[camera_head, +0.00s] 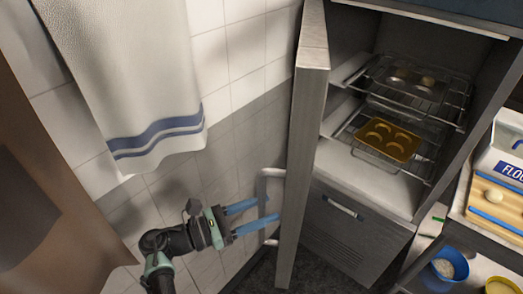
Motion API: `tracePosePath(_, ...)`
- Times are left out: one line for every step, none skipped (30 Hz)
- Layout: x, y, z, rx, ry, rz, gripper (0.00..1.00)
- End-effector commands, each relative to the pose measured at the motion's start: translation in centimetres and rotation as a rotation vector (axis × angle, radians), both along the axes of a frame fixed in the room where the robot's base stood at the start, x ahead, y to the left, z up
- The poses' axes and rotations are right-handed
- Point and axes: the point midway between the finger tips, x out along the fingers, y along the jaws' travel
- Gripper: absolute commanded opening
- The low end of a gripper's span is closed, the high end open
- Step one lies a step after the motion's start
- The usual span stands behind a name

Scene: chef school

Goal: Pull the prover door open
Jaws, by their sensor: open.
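The prover door (305,150) stands swung open, seen nearly edge-on, left of the prover cabinet (362,232). Its pale bar handle (262,195) is on the door's left-hand face. My gripper (270,207) points right with its two blue fingers apart at the handle. One finger shows above the other, and the fingertips overlap the handle area. I cannot tell if they touch it. Inside the prover, wire racks (457,107) hold a tray of crescent-shaped dough (388,138) and, higher up, a darker tray (408,83).
A white towel with blue stripes (125,75) hangs on the tiled wall at left. A brown panel (50,190) fills the left edge. At right are a flour container (505,150), a wooden board (490,215) and a blue bowl (447,268). Dark floor shows below the door.

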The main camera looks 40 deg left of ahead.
Motion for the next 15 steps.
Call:
tracePosePath(0.0, 0.0, 0.1, 0.001, 0.000, 0.000, 0.52)
tracePosePath(0.0, 0.0, 0.2, 0.000, -0.001, 0.000, 0.52)
tracePosePath(0.0, 0.0, 0.4, 0.000, -0.001, 0.000, 0.52)
tracePosePath(0.0, 0.0, 0.6, 0.000, -0.001, 0.000, 0.52)
tracePosePath(0.0, 0.0, 0.9, 0.001, -0.002, 0.000, 0.52)
tracePosePath(0.0, 0.0, 1.4, 0.003, -0.003, -0.001, 0.52)
tracePosePath(0.0, 0.0, 1.8, 0.003, -0.001, -0.001, 0.52)
tracePosePath(0.0, 0.0, 2.3, 0.005, -0.002, -0.001, 0.52)
tracePosePath(0.0, -0.1, 3.0, 0.005, -0.002, -0.001, 0.52)
tracePosePath(0.0, 0.0, 3.6, 0.005, -0.002, -0.001, 0.52)
tracePosePath(0.0, 0.0, 4.2, 0.005, -0.002, -0.001, 0.52)
tracePosePath(0.0, 0.0, 5.0, 0.005, -0.002, -0.001, 0.52)
tracePosePath(0.0, -0.1, 5.6, 0.005, -0.002, -0.001, 0.52)
tracePosePath(0.0, 0.0, 6.1, 0.005, -0.002, -0.001, 0.52)
tracePosePath(0.0, 0.0, 6.9, 0.005, -0.002, -0.001, 0.52)
